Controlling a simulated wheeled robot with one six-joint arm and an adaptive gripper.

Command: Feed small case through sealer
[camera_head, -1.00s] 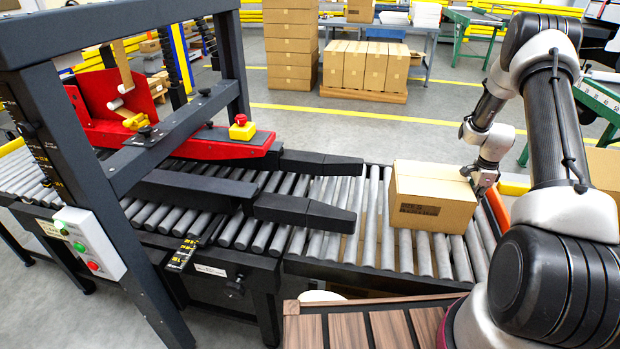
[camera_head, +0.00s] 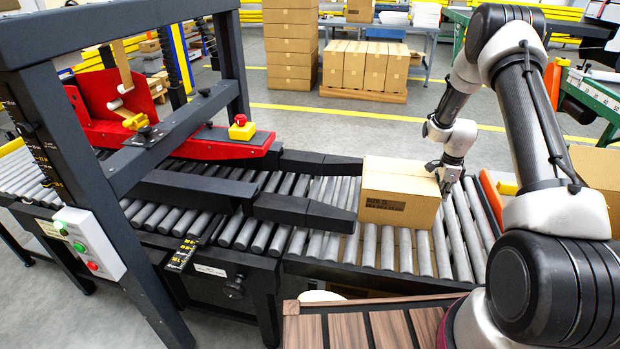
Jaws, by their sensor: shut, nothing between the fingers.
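The small case (camera_head: 398,195) is a closed brown carton with a dark printed mark on its front. It sits on the infeed rollers (camera_head: 455,240), just at the right ends of the black guide rails (camera_head: 305,210) of the sealer. My gripper (camera_head: 445,183) is shut and empty at the right side of the case, apparently touching its upper right edge. The sealer (camera_head: 220,148) has a red upper body with a yellow and red stop button, under a dark frame. The gripper's fingertips are small and partly hidden against the case.
A control box (camera_head: 90,243) with green and red buttons hangs on the frame at left. A wood-slatted surface (camera_head: 365,328) lies in front of the conveyor. Stacked cartons (camera_head: 292,50) stand behind on the floor. An orange end stop (camera_head: 492,198) stands at the conveyor's right.

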